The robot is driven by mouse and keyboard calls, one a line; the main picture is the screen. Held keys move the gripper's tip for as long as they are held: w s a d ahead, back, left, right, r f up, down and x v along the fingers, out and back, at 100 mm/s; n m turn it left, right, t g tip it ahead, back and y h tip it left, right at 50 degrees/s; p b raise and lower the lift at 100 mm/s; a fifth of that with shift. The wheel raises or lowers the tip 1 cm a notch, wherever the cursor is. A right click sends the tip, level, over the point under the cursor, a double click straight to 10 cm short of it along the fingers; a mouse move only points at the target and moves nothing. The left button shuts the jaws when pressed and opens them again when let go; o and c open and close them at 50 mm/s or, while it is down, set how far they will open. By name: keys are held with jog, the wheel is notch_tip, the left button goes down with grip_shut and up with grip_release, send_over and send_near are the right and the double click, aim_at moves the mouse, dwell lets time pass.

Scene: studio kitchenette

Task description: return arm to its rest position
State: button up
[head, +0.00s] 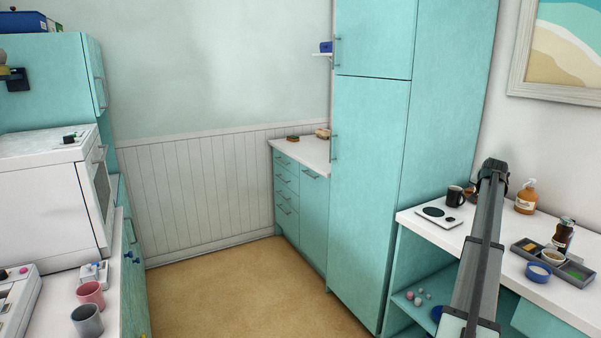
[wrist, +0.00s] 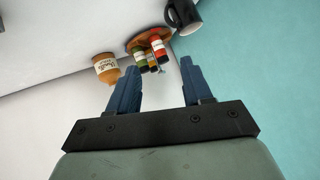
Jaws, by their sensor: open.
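My gripper (wrist: 158,75) shows in the wrist view with its two blue fingers apart and nothing between them. In the head view my arm reaches up over the right-hand counter (head: 428,230), and its dark end is near the teal cabinet; the fingers cannot be made out there. Beyond the fingers in the wrist view are an orange-brown labelled jar or bottle (wrist: 107,70), a round wooden tray (wrist: 135,40) with red- and green-labelled containers, and a black mug (wrist: 185,14). None of them is held.
On the right counter stand a black mug (head: 455,197), a white scale (head: 438,218), an amber pump bottle (head: 525,196), a dark bottle (head: 562,236) and a blue bowl (head: 538,271). A tall teal cabinet (head: 370,150) rises behind. The floor (head: 240,290) is clear.

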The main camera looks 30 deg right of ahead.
jog(key=w+a+n+t+h, duration=0.1)
jog(key=w+a+n+t, duration=0.3)
jog(key=w, duration=0.6)
jog(key=w+a+f+y, duration=0.2)
jog(key=w+a+f, duration=0.6)
jog(key=a+f, duration=0.4)
jog(key=w+a+f+n+g+y, duration=0.1)
jog(key=a+f+n+g+y, duration=0.4)
jog(key=a+f, duration=2.95)
jog(key=s+a+f+n+g+y, duration=0.1)
jog(key=s+a+f+g, duration=0.1)
jog(key=s+a+f, duration=0.65)
jog(key=s+a+f+g+y, duration=0.25)
jog(key=s+a, duration=0.25)
jog(key=a, duration=0.6)
jog(key=s+a+f+n+g+y, duration=0.1)
jog(key=s+a+f, duration=0.6)
jog(key=a, duration=0.3)
jog(key=s+a+f+n+g, duration=0.1)
jog(key=s+a+g, duration=0.2)
jog(key=s, duration=1.1)
jog(key=s+a+f+n+g+h, duration=0.1)
jog(key=s+a+n+g, duration=0.1)
jog(key=s+a, duration=0.7)
jog(key=s+g, duration=0.1)
jog(key=s, duration=0.4)
jog(key=shift+f, duration=0.25)
